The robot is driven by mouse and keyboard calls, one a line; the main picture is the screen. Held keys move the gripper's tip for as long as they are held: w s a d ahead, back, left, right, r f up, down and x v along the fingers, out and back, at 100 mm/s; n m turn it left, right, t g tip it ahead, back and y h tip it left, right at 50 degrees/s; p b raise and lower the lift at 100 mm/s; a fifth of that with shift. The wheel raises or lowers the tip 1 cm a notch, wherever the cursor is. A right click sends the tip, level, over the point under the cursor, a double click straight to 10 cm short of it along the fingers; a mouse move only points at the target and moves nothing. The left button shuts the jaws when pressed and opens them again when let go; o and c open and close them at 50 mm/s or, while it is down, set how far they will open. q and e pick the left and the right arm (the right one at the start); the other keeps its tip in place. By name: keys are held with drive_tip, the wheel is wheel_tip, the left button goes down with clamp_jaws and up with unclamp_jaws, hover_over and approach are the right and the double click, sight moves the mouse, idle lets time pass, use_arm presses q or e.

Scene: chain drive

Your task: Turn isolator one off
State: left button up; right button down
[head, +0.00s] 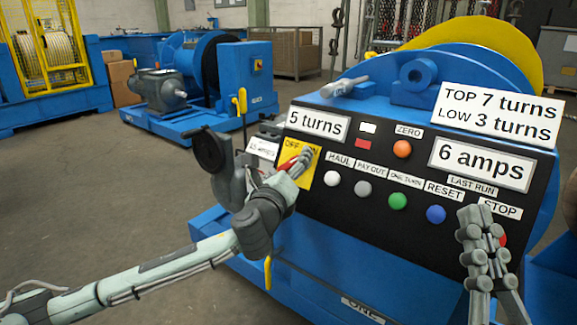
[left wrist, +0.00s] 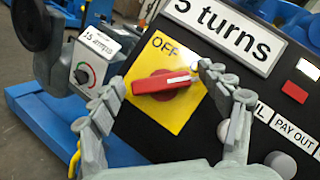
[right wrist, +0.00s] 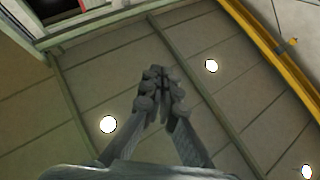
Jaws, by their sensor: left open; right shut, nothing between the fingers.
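The isolator is a red rotary knob (left wrist: 160,84) with a white pointer stripe on a yellow plate (left wrist: 190,122) marked OFF. In the left wrist view its handle lies nearly level, the stripe pointing right, away from OFF at the upper left. In the head view the yellow plate (head: 312,182) is partly covered by my left gripper (head: 297,163). My left gripper is open, its fingers on either side of the knob; contact cannot be told. My right gripper (head: 483,235) is shut and empty, in front of the panel's right end, partly hiding the STOP button (head: 502,240).
The black panel (head: 345,215) carries several coloured buttons and number displays. A small grey box with a dial (left wrist: 88,70) stands left of the plate. A second blue machine (head: 200,75) stands behind at left. The floor (head: 120,200) between is clear.

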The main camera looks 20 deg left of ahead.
use_arm(q)
drive_tip(key=shift+c, duration=0.5)
drive_tip(key=c, duration=1.1)
drive_tip(key=shift+o, duration=0.2)
